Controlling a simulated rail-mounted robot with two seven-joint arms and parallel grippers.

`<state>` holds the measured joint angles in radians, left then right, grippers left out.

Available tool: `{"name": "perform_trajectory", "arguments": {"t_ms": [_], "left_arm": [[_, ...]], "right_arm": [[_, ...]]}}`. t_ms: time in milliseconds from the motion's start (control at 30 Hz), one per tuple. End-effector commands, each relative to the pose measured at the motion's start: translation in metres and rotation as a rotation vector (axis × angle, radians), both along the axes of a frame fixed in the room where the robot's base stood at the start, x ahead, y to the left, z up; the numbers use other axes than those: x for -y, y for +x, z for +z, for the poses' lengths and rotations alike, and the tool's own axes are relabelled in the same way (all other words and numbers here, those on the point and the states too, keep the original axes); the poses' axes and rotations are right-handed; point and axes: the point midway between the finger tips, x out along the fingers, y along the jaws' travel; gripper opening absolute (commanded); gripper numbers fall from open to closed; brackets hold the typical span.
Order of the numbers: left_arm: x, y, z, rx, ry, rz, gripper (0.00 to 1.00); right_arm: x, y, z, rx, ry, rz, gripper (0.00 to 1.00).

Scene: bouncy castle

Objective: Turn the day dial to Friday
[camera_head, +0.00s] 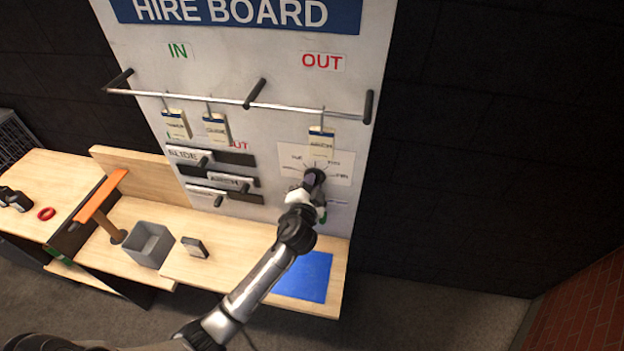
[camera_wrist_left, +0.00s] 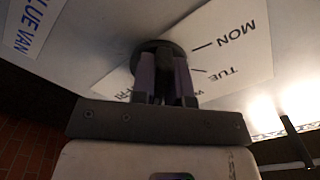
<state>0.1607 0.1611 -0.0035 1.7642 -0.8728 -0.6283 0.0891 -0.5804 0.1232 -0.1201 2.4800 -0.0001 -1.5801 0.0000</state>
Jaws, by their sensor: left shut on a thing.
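The day dial is a round black knob (camera_wrist_left: 150,46) on a white card (camera_wrist_left: 235,65) with day names around it. In the head view the card (camera_head: 341,163) is on the lower right of the hire board (camera_head: 345,85). My left gripper (camera_head: 314,176) is at the dial, its two fingers (camera_wrist_left: 164,75) shut on the knob. Which day the dial points to is hidden. My right gripper is not in view.
A rail (camera_head: 215,99) with hanging tags runs above the dial; one tag (camera_head: 321,143) hangs just over it. Slide handles (camera_head: 225,182) are to the left. Below is a wooden bench with a grey bin (camera_head: 148,244), a small dark block (camera_head: 195,247) and a blue mat (camera_head: 304,277).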

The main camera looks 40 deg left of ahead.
Motion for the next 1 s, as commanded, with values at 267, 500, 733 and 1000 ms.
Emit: {"name": "perform_trajectory", "arguments": {"t_ms": [267,500,733,1000], "left_arm": [[-0.001,-0.001,0.002,-0.119,0.214,-0.001,0.0],[-0.001,-0.001,0.003,-0.196,0.358,-0.001,0.0],[-0.001,-0.001,0.003,-0.242,0.444,0.0,0.0],[-0.001,-0.001,0.002,-0.264,0.484,0.0,0.0]], "right_arm": [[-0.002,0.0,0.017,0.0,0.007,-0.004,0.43],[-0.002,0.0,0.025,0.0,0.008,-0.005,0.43],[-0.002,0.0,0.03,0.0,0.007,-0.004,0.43],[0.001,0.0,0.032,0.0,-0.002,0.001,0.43]]}}
